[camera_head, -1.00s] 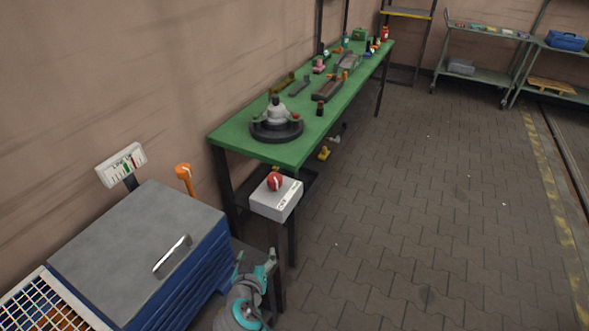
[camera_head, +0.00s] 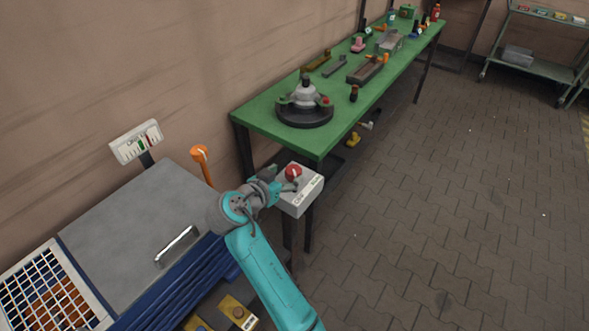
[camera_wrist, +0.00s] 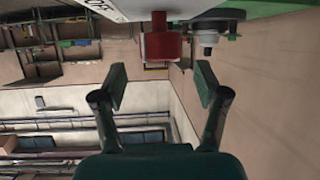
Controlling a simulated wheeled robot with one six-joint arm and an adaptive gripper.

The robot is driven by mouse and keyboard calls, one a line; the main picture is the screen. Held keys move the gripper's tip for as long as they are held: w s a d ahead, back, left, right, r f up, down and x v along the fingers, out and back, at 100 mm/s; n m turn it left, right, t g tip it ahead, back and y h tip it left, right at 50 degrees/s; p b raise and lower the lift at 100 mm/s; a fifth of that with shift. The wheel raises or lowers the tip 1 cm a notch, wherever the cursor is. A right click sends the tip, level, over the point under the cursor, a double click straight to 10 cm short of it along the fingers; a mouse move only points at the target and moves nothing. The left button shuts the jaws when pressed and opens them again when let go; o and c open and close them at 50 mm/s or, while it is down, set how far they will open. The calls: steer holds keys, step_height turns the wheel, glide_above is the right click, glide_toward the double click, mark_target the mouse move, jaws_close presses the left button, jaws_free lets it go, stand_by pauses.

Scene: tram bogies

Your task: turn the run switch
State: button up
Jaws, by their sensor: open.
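The run switch is a red knob (camera_head: 293,172) on top of a light grey box (camera_head: 300,201) at the near corner of the green bench. My gripper (camera_head: 281,181) is open and just left of the knob in the head view, with its fingers pointing at it. In the wrist view, the red knob (camera_wrist: 160,46) lies beyond and between the two open fingertips (camera_wrist: 161,82), with a visible gap. The box's lettered face (camera_wrist: 95,8) shows at the top edge there. The fingers hold nothing and partly overlap the box in the head view.
The green bench (camera_head: 262,121) stands behind the box and carries a round dark fixture (camera_head: 305,119) and several tools. An orange-topped post (camera_head: 199,153) and a grey-topped blue cabinet (camera_head: 125,222) stand to the left. The paved floor at right is clear.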

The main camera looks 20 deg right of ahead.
mark_target(292, 172)
steer(key=shift+x, duration=2.55)
steer(key=c, duration=1.2)
